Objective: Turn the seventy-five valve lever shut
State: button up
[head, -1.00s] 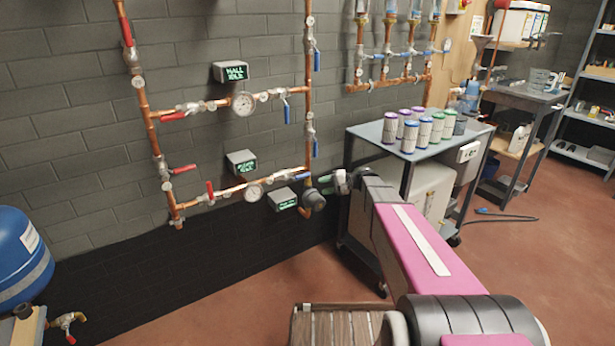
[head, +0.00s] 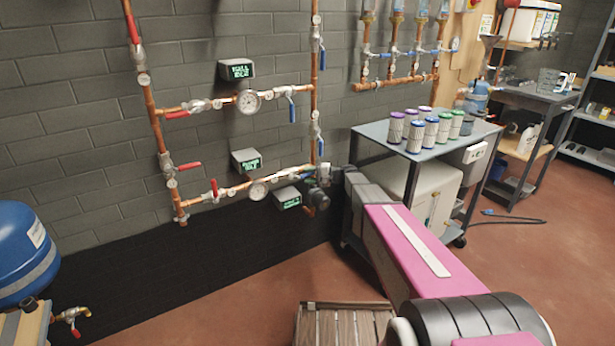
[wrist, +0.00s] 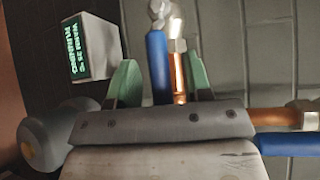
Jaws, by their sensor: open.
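My gripper (wrist: 160,82) is open in the wrist view, its two green fingers apart. A blue valve lever (wrist: 156,65) lies between the fingers, with a visible gap to the right finger and a smaller one to the left. Behind it are a metal valve body (wrist: 176,28) and a copper pipe (wrist: 180,78). In the head view my gripper (head: 327,171) is at the right end of the lower pipe run, partly hidden by my arm. I cannot read a seventy-five on any tag.
A lit display box (wrist: 90,46) and a dark round pump (wrist: 42,145) are close on the left in the wrist view. A second blue lever (wrist: 290,145) is at lower right. A cart (head: 365,133) with several canisters stands right of the pipes.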

jog(key=shift+a, duration=0.4)
jog(key=shift+c, duration=0.3)
grip_shut()
jog(key=shift+f, duration=0.1)
jog(key=shift+s+a+f+m+t+y, duration=0.2)
jog(key=shift+f+m+t+y, duration=0.15)
jog(key=shift+f+m+y, duration=0.45)
jog(key=shift+s+a+f+m+t+y, duration=0.15)
jog(key=shift+f+m+t+y, duration=0.35)
jog(key=shift+m+y, duration=0.5)
jog(key=shift+s+a+f+m+t+y, duration=0.1)
jog(key=shift+a+f+m+t+y, duration=0.15)
jog(key=shift+f+m+y, duration=0.7)
jog(key=shift+r+m+h, duration=0.15)
jog(key=shift+m+h, duration=0.1)
